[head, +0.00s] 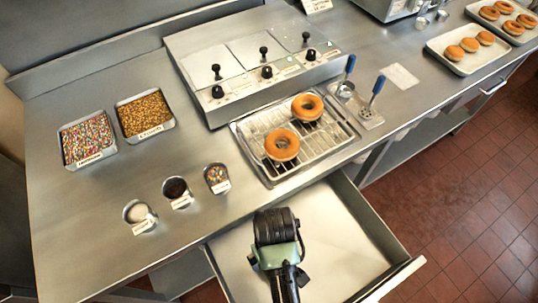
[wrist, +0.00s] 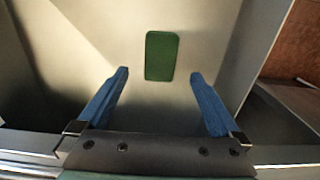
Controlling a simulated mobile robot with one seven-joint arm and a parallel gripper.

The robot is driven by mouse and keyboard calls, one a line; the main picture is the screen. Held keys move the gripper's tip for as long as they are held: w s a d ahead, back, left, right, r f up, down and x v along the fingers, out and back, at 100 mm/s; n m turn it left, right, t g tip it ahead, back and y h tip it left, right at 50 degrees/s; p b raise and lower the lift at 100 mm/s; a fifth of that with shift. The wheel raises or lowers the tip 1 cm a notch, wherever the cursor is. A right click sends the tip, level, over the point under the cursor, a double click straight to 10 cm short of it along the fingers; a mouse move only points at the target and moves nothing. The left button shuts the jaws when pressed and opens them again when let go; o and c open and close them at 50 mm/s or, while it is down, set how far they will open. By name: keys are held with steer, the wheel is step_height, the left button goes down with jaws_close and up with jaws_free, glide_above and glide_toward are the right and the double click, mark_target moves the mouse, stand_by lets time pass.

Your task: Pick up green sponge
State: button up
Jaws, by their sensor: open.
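The green sponge (wrist: 161,56) shows in the wrist view as a dark green rounded rectangle. It lies flat on the bottom of an open drawer, near the top middle of the picture. My gripper (wrist: 160,75) is open, its two blue fingers spread to either side and empty. The sponge sits beyond the fingertips, roughly centred between them, apart from both. In the head view my gripper is over the open drawer (head: 345,243), with its fingers hidden by the wrist. The sponge cannot be seen in the head view.
The drawer's walls stand close around my gripper. Above is the steel counter (head: 90,215) with a wire rack tray (head: 335,137) holding two donuts, topping bins (head: 87,140), small cups and a lidded fryer-like unit (head: 250,60). More donut trays (head: 470,63) stand at right.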

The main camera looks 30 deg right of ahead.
step_height(320, 180, down, 10)
steer(key=shift+s+r, duration=0.1)
steer(key=shift+r, duration=0.05)
steer(key=c, duration=1.3)
